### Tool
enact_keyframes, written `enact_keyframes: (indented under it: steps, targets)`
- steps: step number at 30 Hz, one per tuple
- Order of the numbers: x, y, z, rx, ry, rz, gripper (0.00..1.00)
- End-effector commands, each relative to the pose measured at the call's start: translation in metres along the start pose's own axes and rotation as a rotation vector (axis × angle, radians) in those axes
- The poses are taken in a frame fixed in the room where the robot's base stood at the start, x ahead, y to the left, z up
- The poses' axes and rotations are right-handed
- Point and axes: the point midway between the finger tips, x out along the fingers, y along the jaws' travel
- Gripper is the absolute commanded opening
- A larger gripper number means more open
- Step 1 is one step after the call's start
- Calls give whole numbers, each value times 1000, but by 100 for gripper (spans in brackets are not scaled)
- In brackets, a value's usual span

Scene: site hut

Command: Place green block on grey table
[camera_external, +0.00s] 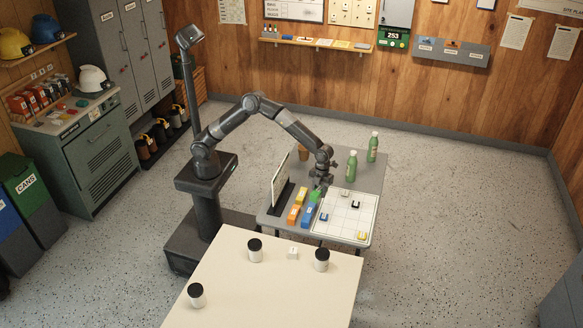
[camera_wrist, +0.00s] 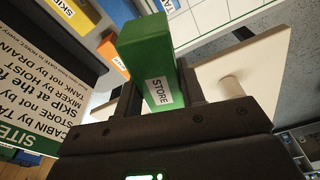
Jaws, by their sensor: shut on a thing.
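The green block (camera_wrist: 150,48), with a white label reading STORE, is between the fingers of my gripper (camera_wrist: 158,95) in the wrist view. My gripper (camera_external: 320,185) is shut on it. In the external view the green block (camera_external: 314,196) shows small, just under my gripper, beside a row of coloured blocks. I cannot tell whether it touches anything below. The grey table (camera_external: 371,178) stands under my gripper, with bare surface at its back and right.
A white grid board (camera_external: 346,222) with several small tiles lies on the table. Orange blocks (camera_external: 294,214) and blue blocks (camera_external: 308,213) stand left of it, near an upright sign (camera_external: 281,178). Green bottles (camera_external: 352,166) and a brown cup (camera_external: 303,152) stand behind. A cream table (camera_external: 262,290) is in front.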

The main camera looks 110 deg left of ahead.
Motion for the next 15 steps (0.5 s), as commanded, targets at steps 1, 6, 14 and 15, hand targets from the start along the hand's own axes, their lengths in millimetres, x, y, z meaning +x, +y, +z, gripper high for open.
enact_keyframes:
  steps: [1,6,14,15]
  targets:
    - [-4,4,32,-7,0,-2,10]
    - [-15,27,122,5,0,1,10]
    - [-31,86,251,24,-1,3,10]
    - [-34,98,270,27,-1,4,10]
